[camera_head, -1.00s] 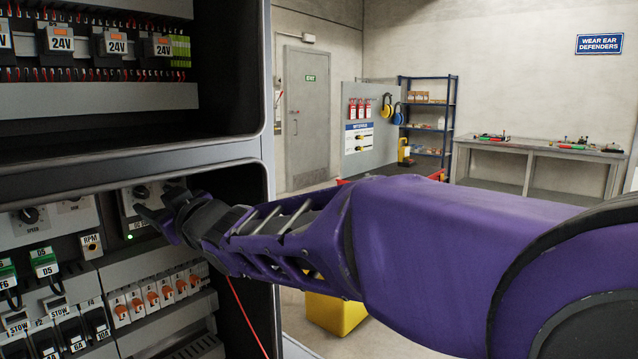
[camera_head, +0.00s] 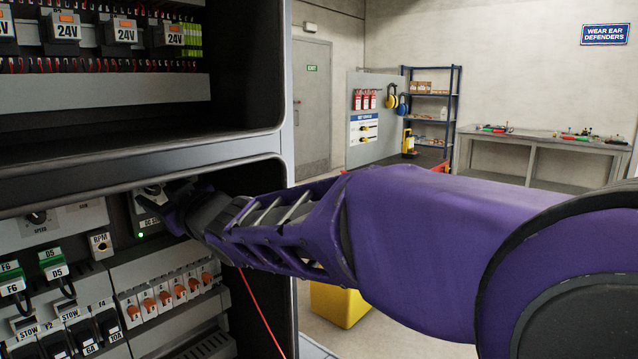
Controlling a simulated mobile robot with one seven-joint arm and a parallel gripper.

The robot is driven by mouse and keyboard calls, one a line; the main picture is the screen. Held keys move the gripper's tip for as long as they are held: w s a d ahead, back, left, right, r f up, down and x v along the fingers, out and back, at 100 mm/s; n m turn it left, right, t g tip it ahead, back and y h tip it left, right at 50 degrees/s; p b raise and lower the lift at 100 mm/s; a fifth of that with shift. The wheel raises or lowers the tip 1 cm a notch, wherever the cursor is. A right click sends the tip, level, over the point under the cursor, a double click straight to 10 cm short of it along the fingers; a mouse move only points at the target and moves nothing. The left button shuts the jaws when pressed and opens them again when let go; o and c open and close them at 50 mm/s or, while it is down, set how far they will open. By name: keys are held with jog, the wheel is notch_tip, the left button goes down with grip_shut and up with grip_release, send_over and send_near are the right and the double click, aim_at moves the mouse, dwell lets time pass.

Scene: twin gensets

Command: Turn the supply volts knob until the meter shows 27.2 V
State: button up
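No meter reading in volts is visible.
A speed knob (camera_head: 37,217) and an RPM plug (camera_head: 101,243) are to the left. Orange-tipped switches (camera_head: 164,297) lie below, and a red wire (camera_head: 262,312) hangs under my arm. The cabinet's edge post (camera_head: 289,100) stands close to my arm. A yellow block (camera_head: 339,304) is on the floor.

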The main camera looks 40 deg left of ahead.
grip_shut()
jog(key=shift+m+p, duration=0.35)
jog(key=shift+m, duration=0.05)
jog(key=m+p, duration=0.1)
jog(key=m, duration=0.2)
jog(key=shift+r+p, duration=0.15)
jog(key=shift+p, duration=0.2)
jog(key=m+p, duration=0.1)
jog(key=m, duration=0.4)
jog(key=shift+p, duration=0.35)
jog(key=m, duration=0.5)
jog(key=shift+m, duration=0.4)
jog(key=shift+m+b, duration=0.6)
jog(key=shift+m, duration=0.9)
jog(key=shift+s, duration=0.1)
